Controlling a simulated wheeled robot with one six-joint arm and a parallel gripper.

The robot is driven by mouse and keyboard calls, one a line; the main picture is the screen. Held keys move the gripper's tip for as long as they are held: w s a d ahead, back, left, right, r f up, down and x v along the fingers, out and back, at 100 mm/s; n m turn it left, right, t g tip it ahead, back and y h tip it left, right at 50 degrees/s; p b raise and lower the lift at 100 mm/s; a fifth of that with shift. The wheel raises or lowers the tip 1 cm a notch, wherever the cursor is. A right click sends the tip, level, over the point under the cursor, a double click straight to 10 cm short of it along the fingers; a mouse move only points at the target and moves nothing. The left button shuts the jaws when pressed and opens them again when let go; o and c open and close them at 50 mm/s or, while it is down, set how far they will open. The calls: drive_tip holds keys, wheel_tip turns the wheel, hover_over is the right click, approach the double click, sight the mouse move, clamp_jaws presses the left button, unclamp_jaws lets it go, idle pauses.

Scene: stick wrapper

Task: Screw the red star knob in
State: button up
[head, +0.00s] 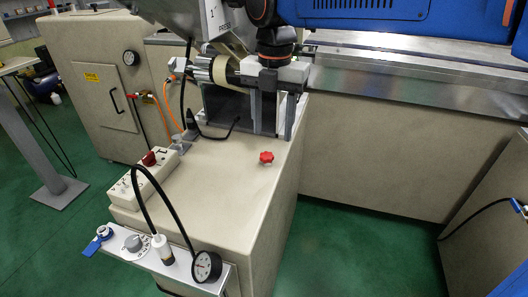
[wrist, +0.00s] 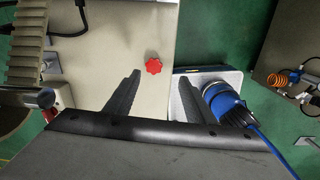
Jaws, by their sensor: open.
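The red star knob (head: 266,158) sits on the beige top of the machine cabinet (head: 225,185), near its right edge. In the wrist view the red star knob (wrist: 153,65) shows just beyond the fingertips, roughly in line with the gap between them. My gripper (head: 272,132) points down behind the knob in the head view, its two dark fingers apart. In the wrist view my gripper (wrist: 159,77) is open with nothing between its fingers. It does not touch the knob. Any thread or hole under the knob is hidden.
A control box (head: 145,178) with a red button stands left of the knob. A roller assembly (head: 225,72) is close to my gripper. A gauge (head: 206,266) and black hose are at the front. The cabinet top around the knob is clear. Green floor lies to the right.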

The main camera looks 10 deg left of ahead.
sight(267, 155)
drive_tip(key=shift+a+f+n, duration=0.1)
drive_tip(key=shift+a+n, duration=0.4)
drive_tip(key=shift+a, duration=0.25)
drive_tip(key=shift+w+f, duration=0.15)
drive_tip(key=shift+f, duration=3.45)
drive_tip(key=shift+d, duration=0.1)
drive_tip(key=c, duration=1.1)
